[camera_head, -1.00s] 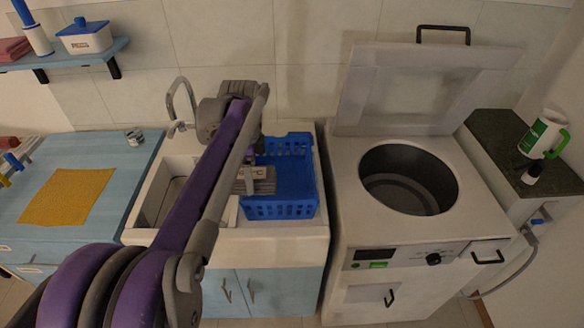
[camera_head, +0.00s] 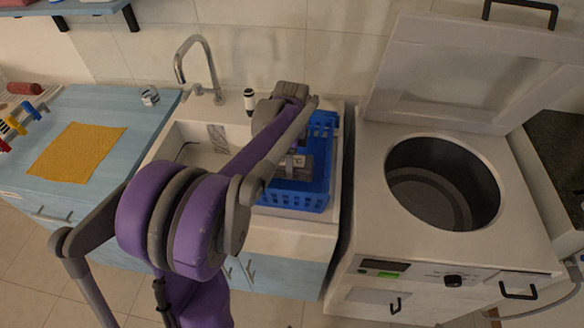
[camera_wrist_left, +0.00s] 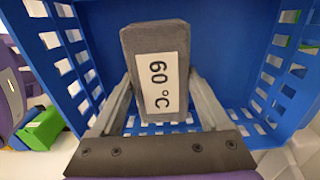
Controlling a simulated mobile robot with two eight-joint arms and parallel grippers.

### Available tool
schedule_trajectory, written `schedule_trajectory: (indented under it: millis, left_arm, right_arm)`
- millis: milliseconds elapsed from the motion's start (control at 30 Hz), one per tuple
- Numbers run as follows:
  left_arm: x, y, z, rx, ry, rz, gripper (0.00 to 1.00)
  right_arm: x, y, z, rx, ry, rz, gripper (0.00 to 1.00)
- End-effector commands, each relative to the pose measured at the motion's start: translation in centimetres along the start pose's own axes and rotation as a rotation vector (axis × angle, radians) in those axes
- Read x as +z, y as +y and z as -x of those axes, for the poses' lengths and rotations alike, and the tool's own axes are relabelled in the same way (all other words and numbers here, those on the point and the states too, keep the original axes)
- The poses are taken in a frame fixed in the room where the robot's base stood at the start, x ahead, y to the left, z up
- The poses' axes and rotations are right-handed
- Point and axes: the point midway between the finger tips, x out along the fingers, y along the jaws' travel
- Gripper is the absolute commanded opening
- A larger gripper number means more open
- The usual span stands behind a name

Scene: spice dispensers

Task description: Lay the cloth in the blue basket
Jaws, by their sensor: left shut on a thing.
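The blue basket (camera_head: 322,135) stands on the right part of the sink unit. In the wrist view the basket's slotted walls (camera_wrist_left: 92,35) surround the bundle on both sides. I cannot tell whether it touches the basket floor. My right gripper is not in view.
A yellow cloth (camera_head: 78,152) lies flat on the blue counter at left. The sink with its tap (camera_head: 200,70) is left of the basket, with a small dark-and-white bottle (camera_head: 249,101) behind. An open top-loading washer (camera_head: 375,225) stands close on the right.

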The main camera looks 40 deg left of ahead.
Motion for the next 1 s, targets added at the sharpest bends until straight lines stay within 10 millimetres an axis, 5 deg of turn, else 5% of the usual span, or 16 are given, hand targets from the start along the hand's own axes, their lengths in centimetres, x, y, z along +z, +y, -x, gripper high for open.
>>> schedule_trajectory:
  millis: [200,633,667,767,1000]
  left_arm:
    - [0.0,0.0,-2.9,0.000,0.000,0.000,0.19]
    - [0.0,0.1,-3.6,0.001,-0.001,0.000,0.19]
    - [0.0,0.0,-3.5,0.000,0.000,0.000,0.85]
    - [0.0,0.0,-3.5,0.000,0.000,0.000,1.00]
    - [0.0,0.0,-3.3,0.000,0.000,0.000,1.00]
  right_arm:
    - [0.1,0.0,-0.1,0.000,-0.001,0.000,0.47]
    - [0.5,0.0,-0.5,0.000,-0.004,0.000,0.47]
    - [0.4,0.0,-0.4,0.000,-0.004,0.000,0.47]
    - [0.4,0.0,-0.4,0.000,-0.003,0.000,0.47]
    - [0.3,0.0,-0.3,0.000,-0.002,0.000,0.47]
